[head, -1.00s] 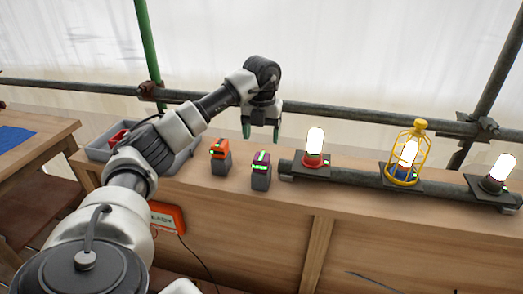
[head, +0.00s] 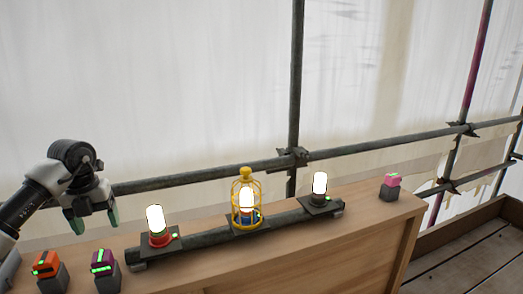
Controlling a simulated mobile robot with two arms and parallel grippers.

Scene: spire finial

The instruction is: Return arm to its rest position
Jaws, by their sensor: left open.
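My left gripper (head: 94,222) hangs at the left side of the head view, above the wooden bench and behind the small orange and purple devices. Its green-tipped fingers point down, apart, with nothing between them. My left arm comes in from the left edge, and most of it is out of view. My right gripper is not in view.
On the bench (head: 385,225) stand an orange device (head: 47,267), a purple device (head: 103,264) and a pink one (head: 391,183). A dark pipe (head: 200,248) carries a red-based lamp (head: 157,222), a yellow-caged lamp (head: 246,205) and a dark-based lamp (head: 319,186). Scaffold poles (head: 297,90) stand behind.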

